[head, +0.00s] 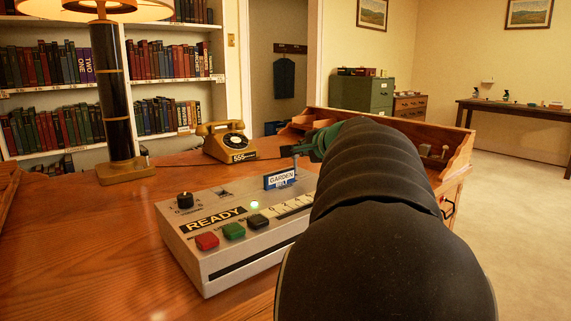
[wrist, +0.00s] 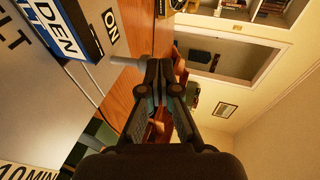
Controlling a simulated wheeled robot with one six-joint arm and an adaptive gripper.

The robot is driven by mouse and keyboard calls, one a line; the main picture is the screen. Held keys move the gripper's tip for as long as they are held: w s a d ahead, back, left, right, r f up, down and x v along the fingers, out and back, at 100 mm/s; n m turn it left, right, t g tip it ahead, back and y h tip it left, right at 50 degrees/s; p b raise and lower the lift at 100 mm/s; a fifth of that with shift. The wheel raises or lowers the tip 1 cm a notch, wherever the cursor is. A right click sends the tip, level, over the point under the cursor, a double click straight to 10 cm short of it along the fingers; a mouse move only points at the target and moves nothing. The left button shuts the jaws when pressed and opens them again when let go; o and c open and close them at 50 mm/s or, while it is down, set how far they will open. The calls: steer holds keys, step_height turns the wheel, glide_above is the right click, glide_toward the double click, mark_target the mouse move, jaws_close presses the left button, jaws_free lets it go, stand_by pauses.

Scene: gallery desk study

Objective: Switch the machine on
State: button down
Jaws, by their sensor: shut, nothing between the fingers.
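My gripper (wrist: 159,68) is shut and empty, right of that label. In the head view my arm hides the machine's right end.
A gold telephone (head: 228,143) stands behind the machine, and a tall lamp (head: 113,95) at the back left. A wooden tray-like rim (head: 390,126) is beyond my arm. The desk's left front (head: 80,240) is clear.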

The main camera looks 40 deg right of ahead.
steer(key=shift+w, duration=0.45)
steer(key=shift+r, duration=0.1)
steer(key=shift+r+p, duration=0.45)
steer(key=shift+r, duration=0.35)
steer(key=shift+s+a+r, duration=0.1)
steer(key=shift+r, duration=0.1)
steer(key=s+a+r+p, duration=0.2)
steer(key=s+r, duration=0.4)
steer(key=r, duration=0.5)
steer(key=shift+s+a+r+p, duration=0.25)
steer(key=shift+a+r+p, duration=0.05)
steer(key=shift+p, duration=0.05)
